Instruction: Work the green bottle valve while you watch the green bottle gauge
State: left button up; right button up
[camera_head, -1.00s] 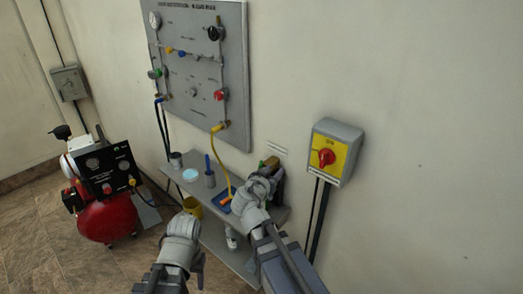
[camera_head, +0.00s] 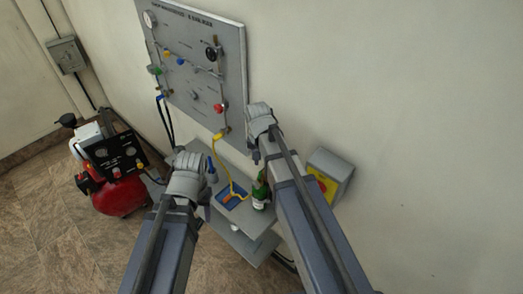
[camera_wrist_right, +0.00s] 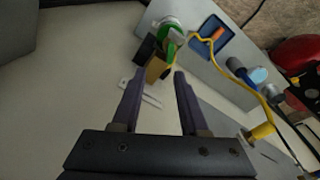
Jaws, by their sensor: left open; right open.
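The green bottle (camera_head: 261,191) stands on the low shelf in the head view, partly covered by my right arm. In the right wrist view the bottle (camera_wrist_right: 169,48) shows near the top, with a brass-coloured block (camera_wrist_right: 156,69) and a black part beside it. I cannot tell which part is the valve; the gauge face is not readable. My right gripper (camera_wrist_right: 158,76) is open, its fingertips pointing toward the block; nothing is visibly gripped. My left gripper (camera_head: 210,188) is open near the shelf's left side, left of the bottle.
The grey wall panel (camera_head: 190,85) carries gauges and coloured knobs. A yellow hose (camera_head: 222,165) runs down to a blue tray (camera_head: 229,200) on the shelf. A yellow switch box (camera_head: 331,174) is right of my right arm. A red compressor (camera_head: 120,193) stands left on the floor.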

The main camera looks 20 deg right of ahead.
aim_at(260, 175)
jog(key=shift+w+a+r+n+g+y+p, duration=0.1)
jog(key=shift+a+r+n+g+y+p, duration=0.35)
jog(key=shift+r, duration=0.45)
pick_arm(q)
jog(key=shift+w+d+r, duration=0.1)
jog(key=shift+w+r, duration=0.1)
jog(key=shift+r, duration=0.25)
jog(key=shift+w+d+r, duration=0.1)
jog(key=shift+w+r, duration=0.1)
jog(key=shift+r, duration=0.25)
pick_arm(e)
jog(key=shift+a, duration=0.15)
pick_arm(q)
jog(key=shift+f, duration=0.1)
pick_arm(e)
jog(key=shift+f, duration=0.1)
notch_tip(260, 175, down, 8)
jog(key=b, duration=0.8)
pick_arm(q)
notch_tip(260, 175, down, 8)
jog(key=shift+r, duration=0.2)
pick_arm(e)
jog(key=shift+r, duration=0.2)
grip_shut()
